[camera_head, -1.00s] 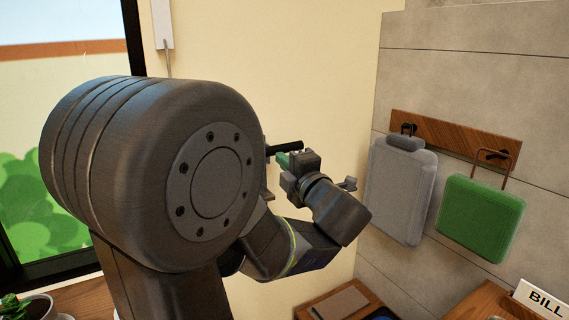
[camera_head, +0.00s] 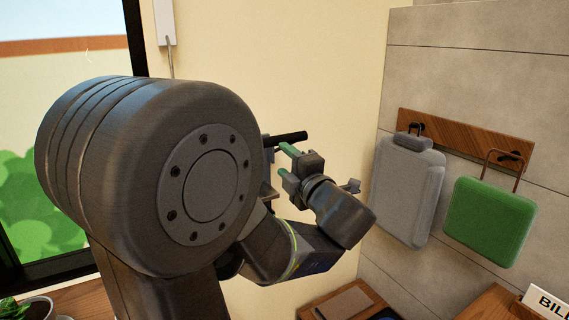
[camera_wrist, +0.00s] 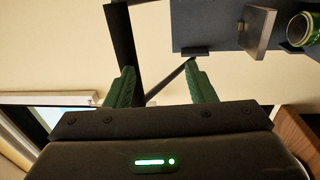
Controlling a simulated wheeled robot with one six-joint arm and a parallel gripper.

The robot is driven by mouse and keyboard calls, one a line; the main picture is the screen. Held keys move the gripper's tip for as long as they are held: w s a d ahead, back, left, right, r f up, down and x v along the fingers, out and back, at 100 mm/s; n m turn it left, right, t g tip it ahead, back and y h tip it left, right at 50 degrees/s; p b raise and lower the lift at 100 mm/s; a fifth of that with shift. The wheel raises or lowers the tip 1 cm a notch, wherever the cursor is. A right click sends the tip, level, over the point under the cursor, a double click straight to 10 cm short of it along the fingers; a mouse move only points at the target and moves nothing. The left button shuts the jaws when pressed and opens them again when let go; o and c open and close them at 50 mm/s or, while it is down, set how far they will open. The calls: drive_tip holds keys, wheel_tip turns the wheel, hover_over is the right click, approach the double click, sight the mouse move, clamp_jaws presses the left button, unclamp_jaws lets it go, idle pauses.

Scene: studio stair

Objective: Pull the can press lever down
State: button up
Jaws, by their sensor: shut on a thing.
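The can press lever shows as a black bar (camera_head: 290,138) sticking out to the right from behind my arm. It also shows in the wrist view as a dark bar (camera_wrist: 121,30) running down to the left finger. My gripper (camera_head: 285,160) has green fingers, set apart, at the lever; it also shows in the wrist view (camera_wrist: 162,75). It is shut on the lever, though the contact is partly hidden. In the wrist view the press's blue-grey plate (camera_wrist: 215,25) carries a grey block (camera_wrist: 257,32), and a green can (camera_wrist: 301,28) is at the far right.
A grey bag (camera_head: 405,195) and a green bag (camera_head: 490,220) hang from a wooden rack (camera_head: 465,136) at right. A wooden surface (camera_head: 325,307) is below. A window is at left. Most of the press is hidden behind my arm.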

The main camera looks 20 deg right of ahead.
drive_tip(key=s+d+r, duration=0.1)
drive_tip(key=s+r, duration=0.2)
drive_tip(key=s, duration=1)
drive_tip(key=shift+s+r, duration=0.15)
drive_tip(key=shift+s, duration=0.2)
idle(0.6)
drive_tip(key=shift+b, duration=0.4)
drive_tip(key=s+d+f+p, duration=0.1)
drive_tip(key=s+p, duration=0.1)
drive_tip(key=s, duration=1.1)
drive_tip(key=shift+s+f, duration=0.15)
drive_tip(key=shift+s, duration=0.2)
